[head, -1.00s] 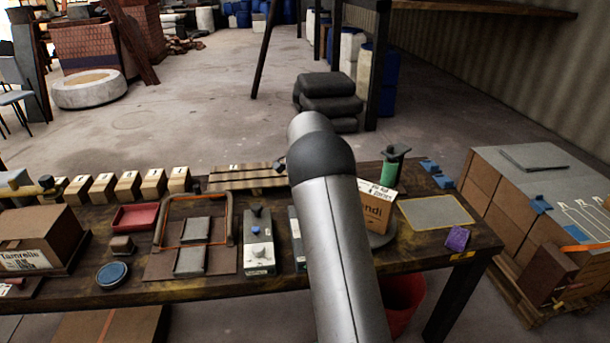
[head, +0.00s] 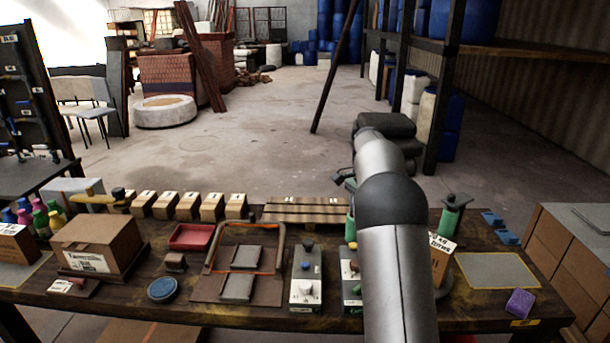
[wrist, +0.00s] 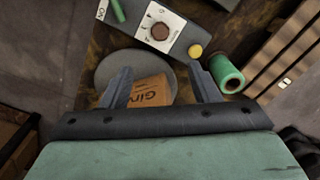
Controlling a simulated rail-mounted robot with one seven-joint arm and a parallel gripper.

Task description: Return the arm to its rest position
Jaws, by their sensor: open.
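My arm reaches over the workbench (head: 215,312) in the head view, and its links hide most of what lies behind them; my gripper is not clear there. In the wrist view my gripper (wrist: 161,76) is open, its two grey fingers apart with nothing clamped between them. Beyond the fingers, a brown labelled box (wrist: 150,92) rests on a round grey plate (wrist: 112,68). The same box (head: 441,262) shows just right of my arm in the head view. Whether the fingers touch the box I cannot tell.
A grey control box (wrist: 168,30) and a green roller (wrist: 226,74) lie near the fingers. Another knobbed box (head: 306,276), a wire-handled frame (head: 211,255), a slatted pallet (head: 305,211) and a purple block (head: 520,302) are on the bench. Cartons (head: 560,255) stand right.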

